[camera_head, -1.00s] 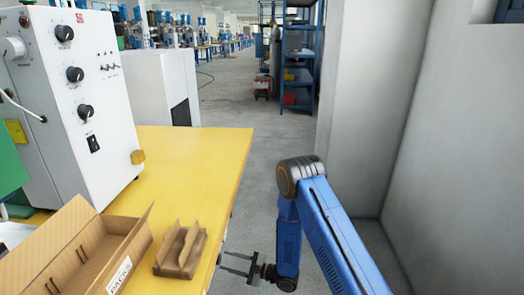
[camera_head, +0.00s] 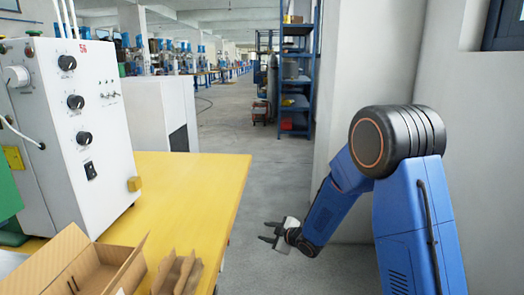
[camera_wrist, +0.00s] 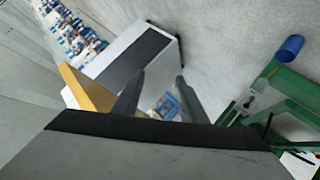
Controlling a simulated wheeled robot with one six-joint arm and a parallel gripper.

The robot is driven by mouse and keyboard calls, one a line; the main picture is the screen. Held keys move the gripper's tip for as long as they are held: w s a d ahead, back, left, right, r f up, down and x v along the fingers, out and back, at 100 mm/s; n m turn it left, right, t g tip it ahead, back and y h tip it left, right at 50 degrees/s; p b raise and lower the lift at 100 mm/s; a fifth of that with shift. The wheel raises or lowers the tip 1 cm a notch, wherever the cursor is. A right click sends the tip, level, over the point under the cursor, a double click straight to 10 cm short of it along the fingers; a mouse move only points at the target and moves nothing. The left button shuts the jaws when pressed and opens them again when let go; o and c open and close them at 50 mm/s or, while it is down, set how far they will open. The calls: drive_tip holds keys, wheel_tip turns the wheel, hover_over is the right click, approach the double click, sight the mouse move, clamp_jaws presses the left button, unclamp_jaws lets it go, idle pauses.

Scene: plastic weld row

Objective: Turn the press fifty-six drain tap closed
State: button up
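My gripper (camera_head: 269,231) is in front of the yellow table's right edge, over the grey floor, pointing left. Its two fingers are apart with nothing between them. They also show apart in the wrist view (camera_wrist: 160,92). I cannot make out a drain tap for certain in either view. In the wrist view, a green frame (camera_wrist: 292,85) stands to the right of the fingers, with a small grey-white part (camera_wrist: 250,98) on it and a blue cylinder (camera_wrist: 290,47) at its upper end. The fingers are apart from these parts.
The yellow table (camera_head: 200,185) carries a white control cabinet (camera_head: 75,125), an open cardboard box (camera_head: 85,265) and a cardboard insert (camera_head: 177,272). A white wall (camera_head: 380,80) stands on the right. Blue shelving (camera_head: 297,85) stands farther back.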

drive_tip(key=s+d+r+m+h, duration=0.4)
drive_tip(key=s+d+r, duration=0.35)
drive_tip(key=d, duration=0.25)
drive_tip(key=s+d+r+m+h, duration=0.3)
drive_tip(key=s+d+r+m, duration=0.3)
drive_tip(key=d+r, duration=0.4)
drive_tip(key=s+d+r+m+g, duration=0.1)
drive_tip(key=s+d+m+g, duration=0.1)
drive_tip(key=s, duration=1.5)
drive_tip(key=s+d+r+m+g+h, duration=0.1)
drive_tip(key=s+d+m+g, duration=0.2)
drive_tip(key=s, duration=1.4)
drive_tip(key=shift+d+m, duration=0.6)
drive_tip(key=shift+d, duration=0.4)
